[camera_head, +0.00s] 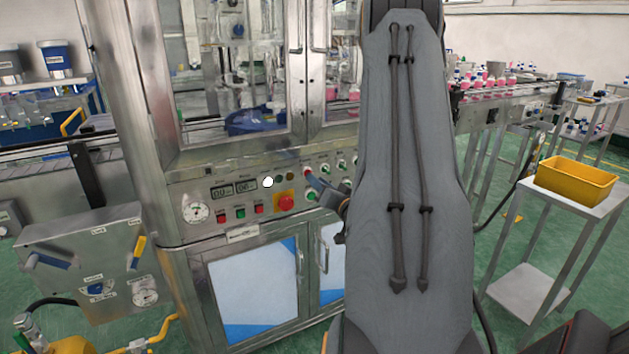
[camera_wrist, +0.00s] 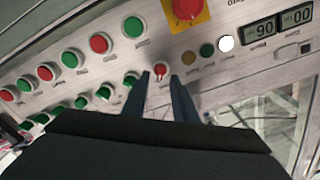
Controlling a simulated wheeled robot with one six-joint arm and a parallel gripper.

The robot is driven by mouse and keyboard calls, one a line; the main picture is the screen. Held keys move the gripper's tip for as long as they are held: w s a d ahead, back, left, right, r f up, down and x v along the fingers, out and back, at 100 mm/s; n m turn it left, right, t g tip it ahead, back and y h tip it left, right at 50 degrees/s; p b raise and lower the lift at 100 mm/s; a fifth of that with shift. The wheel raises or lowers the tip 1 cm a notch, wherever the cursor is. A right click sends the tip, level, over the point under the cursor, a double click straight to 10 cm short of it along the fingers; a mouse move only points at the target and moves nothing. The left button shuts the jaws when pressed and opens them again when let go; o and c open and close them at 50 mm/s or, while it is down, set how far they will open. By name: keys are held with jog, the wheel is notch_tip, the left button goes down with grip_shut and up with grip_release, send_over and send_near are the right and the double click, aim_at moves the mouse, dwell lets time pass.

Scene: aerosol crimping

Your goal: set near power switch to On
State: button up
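In the head view, my gripper (camera_head: 309,177) is at the panel, partly hidden by my arm.
A yellow-backed red emergency button (camera_head: 285,201), a white lamp (camera_head: 267,182) and two digital displays (camera_head: 234,188) are close by. Rows of red and green buttons crowd the panel. A yellow bin (camera_head: 577,177) sits on a side table at right.

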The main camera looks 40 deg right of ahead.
jog(key=v, duration=0.4)
jog(key=shift+s+a, duration=0.1)
jog(key=shift+s, duration=0.3)
jog(key=shift+a, duration=0.1)
